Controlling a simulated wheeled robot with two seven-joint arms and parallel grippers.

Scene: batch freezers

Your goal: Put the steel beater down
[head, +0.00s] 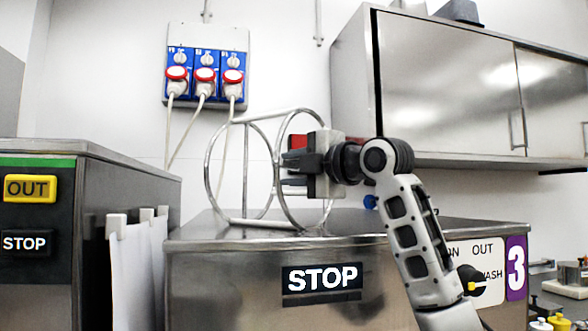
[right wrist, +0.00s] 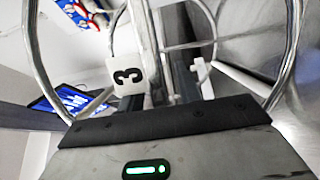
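The steel beater (head: 209,160) is a frame of shiny bent rods with large rings, seen over the top of the freezer marked 3 (head: 230,285). Its lower rods are at the level of the steel top; I cannot tell whether they touch it. My right gripper (head: 291,172) reaches in from the right, and its fingers are shut on the beater's middle part. The fingertips' contact is partly hidden. My left gripper is out of view.
Another machine (head: 110,150) with OUT and STOP buttons stands at left. White panels (head: 135,260) stand in the gap between the machines. A steel wall cabinet (head: 450,85) hangs above right. A blue socket box (head: 206,70) with cables is on the wall behind.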

